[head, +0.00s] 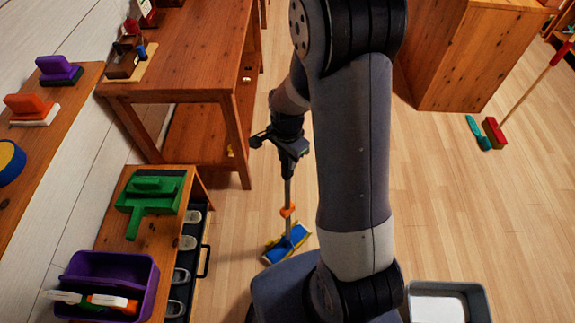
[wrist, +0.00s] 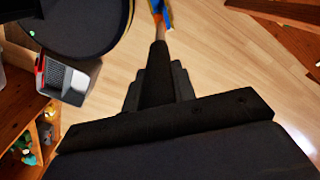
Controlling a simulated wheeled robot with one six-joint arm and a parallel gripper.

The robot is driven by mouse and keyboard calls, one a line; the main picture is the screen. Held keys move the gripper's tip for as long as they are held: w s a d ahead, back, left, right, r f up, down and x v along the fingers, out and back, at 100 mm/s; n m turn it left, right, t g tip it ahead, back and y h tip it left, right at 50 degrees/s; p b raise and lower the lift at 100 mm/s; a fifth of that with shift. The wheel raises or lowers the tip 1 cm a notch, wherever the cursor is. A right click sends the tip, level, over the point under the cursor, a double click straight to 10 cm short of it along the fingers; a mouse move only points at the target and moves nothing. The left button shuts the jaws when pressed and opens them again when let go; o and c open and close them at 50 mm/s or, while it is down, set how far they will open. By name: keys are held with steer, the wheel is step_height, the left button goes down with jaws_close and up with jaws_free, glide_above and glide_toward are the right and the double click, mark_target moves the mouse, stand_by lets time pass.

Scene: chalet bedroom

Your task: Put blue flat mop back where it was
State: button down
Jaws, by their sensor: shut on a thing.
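The blue flat mop (head: 280,248) has a blue and yellow head, an orange joint and a thin grey handle. It is roughly upright, with its head at floor level beside the low shelf unit in the head view. My gripper (head: 290,150) is shut on the upper handle. In the wrist view the handle runs away from my gripper (wrist: 158,85), and part of the blue mop head (wrist: 158,8) shows at the top edge. The handle between the jaws is mostly hidden by the gripper.
A low wooden unit (head: 140,252) holds a green dustpan set (head: 152,198) and a purple caddy (head: 105,283). A wooden table (head: 190,55) stands behind it. A red broom (head: 494,132) and teal brush (head: 477,132) are at right. A grey bin (head: 483,300) is near me. Mid-right floor is clear.

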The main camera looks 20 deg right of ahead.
steer(key=shift+f, duration=1.5)
steer(key=shift+s+f+b, duration=0.1)
steer(key=shift+f+b, duration=0.45)
steer(key=shift+b, duration=0.1)
steer(key=c, duration=1.2)
jaws_free()
steer(key=shift+s+f, duration=0.1)
steer(key=shift+s, duration=0.1)
steer(key=shift+o, duration=0.2)
steer(key=shift+r+p, duration=0.55)
steer(key=r, duration=0.8)
steer(key=r+p, duration=0.1)
steer(key=r, duration=0.3)
steer(key=shift+w+r, duration=0.25)
steer(key=shift+f, duration=0.1)
